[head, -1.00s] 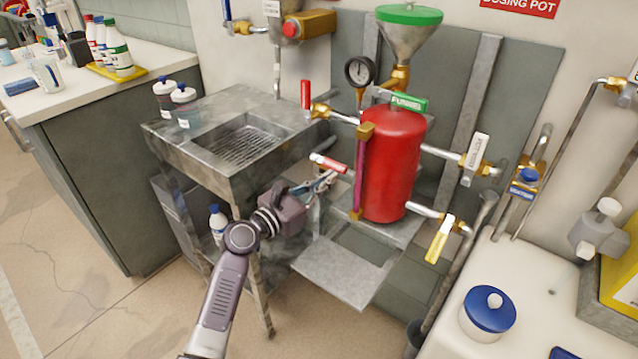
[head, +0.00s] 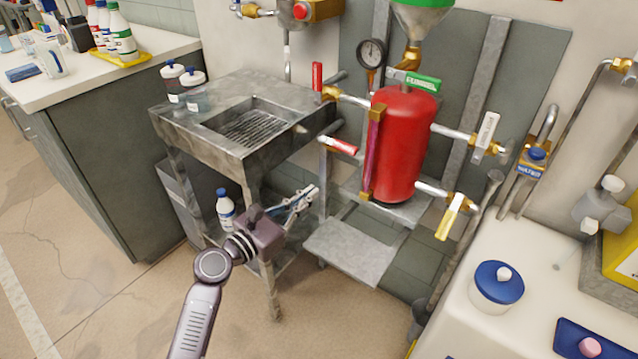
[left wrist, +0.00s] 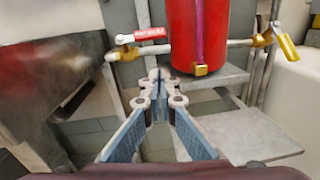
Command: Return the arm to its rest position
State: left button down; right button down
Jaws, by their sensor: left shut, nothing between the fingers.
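My left gripper (head: 309,192) is in front of the steel sink stand's leg, below and left of the red dosing pot (head: 402,145). Its fingers are shut and empty. In the left wrist view the blue-padded gripper (left wrist: 156,78) points at the pipework below a red-handled valve (left wrist: 150,34), and the pot (left wrist: 198,35) hangs above right of the tips. The same red-handled valve (head: 342,146) shows in the head view, apart from the gripper. My right gripper is in neither view.
The steel sink stand (head: 222,148) is close behind my left arm. A metal shelf plate (head: 355,252) juts out under the pot. A yellow-handled valve (head: 450,216) sticks out at right. A white counter with a blue-lidded jar (head: 497,287) is at lower right. Open floor lies at lower left.

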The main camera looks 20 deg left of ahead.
pick_arm(q)
jog(key=shift+s+a, duration=0.15)
jog(key=shift+s, duration=0.45)
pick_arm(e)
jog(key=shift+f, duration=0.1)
